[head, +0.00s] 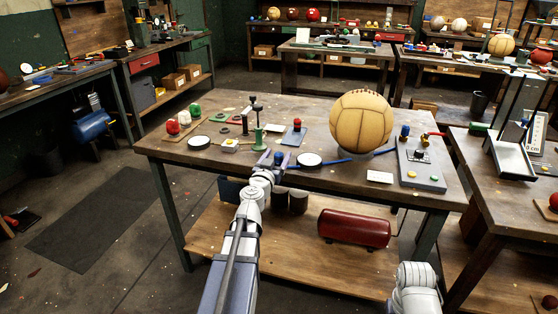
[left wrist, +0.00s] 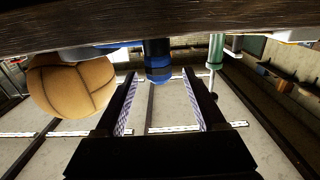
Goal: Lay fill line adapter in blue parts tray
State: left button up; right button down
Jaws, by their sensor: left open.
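A blue and black cylindrical piece (left wrist: 157,62), perhaps the fill line adapter, stands at the table edge, between and just beyond my fingertips in the left wrist view. In the head view a small dark blue piece (head: 279,157) shows at the jaws. My left gripper (left wrist: 160,82) is open, with nothing clamped; it also shows in the head view (head: 271,159) at the table's front edge. A small flat blue tray (head: 287,140) lies behind it, with a red and blue piece on it. My right arm shows at bottom right; its gripper is out of view.
A tan leather ball (head: 361,122) sits right of centre on the workbench (head: 225,170). A green stand (head: 259,138) rises close to my left gripper. A round white-topped dish (head: 309,160) is just to the right. A grey-blue panel (head: 408,175) lies at the bench's right end.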

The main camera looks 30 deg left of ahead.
pick_arm(q)
jog(key=x, duration=0.4)
jog(key=shift+w+f, duration=0.3)
jog(key=shift+f, duration=0.05)
jog(key=shift+s, duration=0.1)
grip_shut()
